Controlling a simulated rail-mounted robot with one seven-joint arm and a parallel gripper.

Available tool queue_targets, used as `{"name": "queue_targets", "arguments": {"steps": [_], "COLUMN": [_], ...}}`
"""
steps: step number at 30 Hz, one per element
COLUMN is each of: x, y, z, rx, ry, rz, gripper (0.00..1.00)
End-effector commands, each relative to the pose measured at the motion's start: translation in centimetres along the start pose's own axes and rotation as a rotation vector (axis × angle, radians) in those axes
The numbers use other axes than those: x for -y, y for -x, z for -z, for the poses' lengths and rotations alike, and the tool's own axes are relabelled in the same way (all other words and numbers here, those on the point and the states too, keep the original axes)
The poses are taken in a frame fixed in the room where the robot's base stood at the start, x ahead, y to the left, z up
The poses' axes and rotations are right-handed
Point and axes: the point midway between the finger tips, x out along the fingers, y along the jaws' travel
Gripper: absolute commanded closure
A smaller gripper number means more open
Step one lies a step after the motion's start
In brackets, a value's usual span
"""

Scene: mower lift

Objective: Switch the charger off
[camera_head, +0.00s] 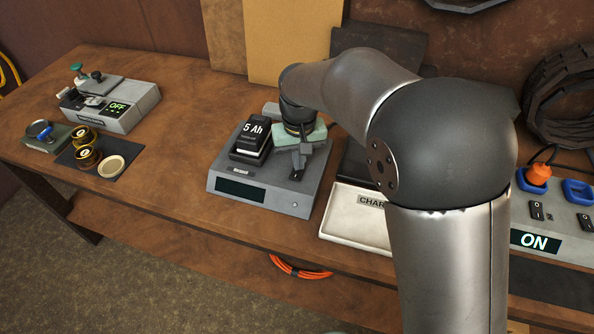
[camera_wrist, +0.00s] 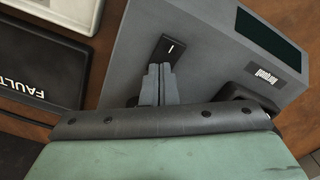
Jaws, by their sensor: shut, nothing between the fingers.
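The charger (camera_head: 225,183) is a grey box on the bench with a dark, blank display (camera_head: 241,190). A black battery marked 5 Ah (camera_head: 252,138) sits on its left part. In the wrist view the charger (camera_wrist: 208,62) shows a black rocker switch (camera_wrist: 167,49) with a white mark. My gripper (camera_head: 297,173) is over the right part of the charger, pointing down. In the wrist view my gripper (camera_wrist: 158,70) is shut and empty, its tips right beside the switch. I cannot tell whether they touch it.
A white tray (camera_head: 345,232) with a partly hidden label stands right of the charger. A black tray marked FAULT (camera_wrist: 40,70) lies behind it. A power strip (camera_head: 560,222) reads ON at far right. A grey device (camera_head: 124,110) reads OFF at left.

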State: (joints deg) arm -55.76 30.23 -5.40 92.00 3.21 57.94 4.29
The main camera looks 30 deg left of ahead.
Motion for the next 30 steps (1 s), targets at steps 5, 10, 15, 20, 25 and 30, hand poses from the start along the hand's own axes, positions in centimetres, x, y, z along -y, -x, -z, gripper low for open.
{"name": "queue_targets", "arguments": {"steps": [5,10,15,20,25,30], "x": [0.0,0.0,0.0,0.0,0.0,0.0], "y": [1.2,2.6,4.0,5.3,6.6,7.1], "z": [0.0,0.0,0.0,0.0,0.0,0.0], "rx": [-0.001,-0.001,-0.001,-0.001,-0.001,-0.001], "ry": [0.0,0.0,0.001,0.0,-0.001,-0.001], "rz": [0.0,0.0,0.0,0.0,0.0,0.0], "gripper": [1.0,1.0,1.0,1.0,1.0,1.0]}}
